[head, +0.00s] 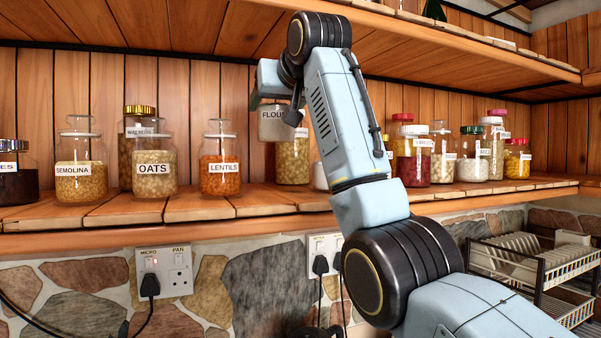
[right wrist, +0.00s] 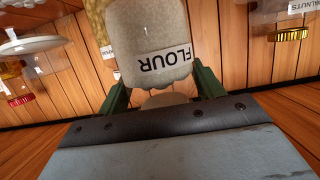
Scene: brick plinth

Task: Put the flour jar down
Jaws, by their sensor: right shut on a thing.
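The flour jar (right wrist: 155,35), a glass jar of white contents with a FLOUR label, is between the green fingers of my right gripper (right wrist: 162,88), which is shut on it. In the head view the flour jar (head: 272,127) hangs below my right gripper, its base higher than the shelf boards (head: 180,207). It looks roughly upright, partly covered by my gripper and arm. It overlaps a jar of yellowish contents (head: 293,165) behind it. My left gripper is not in view.
The lentils jar (head: 220,175), oats jar (head: 154,175) and semolina jar (head: 81,180) stand left of it on the shelf. Several red- and green-lidded jars (head: 473,160) stand to the right. An upper shelf (head: 480,55) runs above. A bare shelf strip shows below the flour jar.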

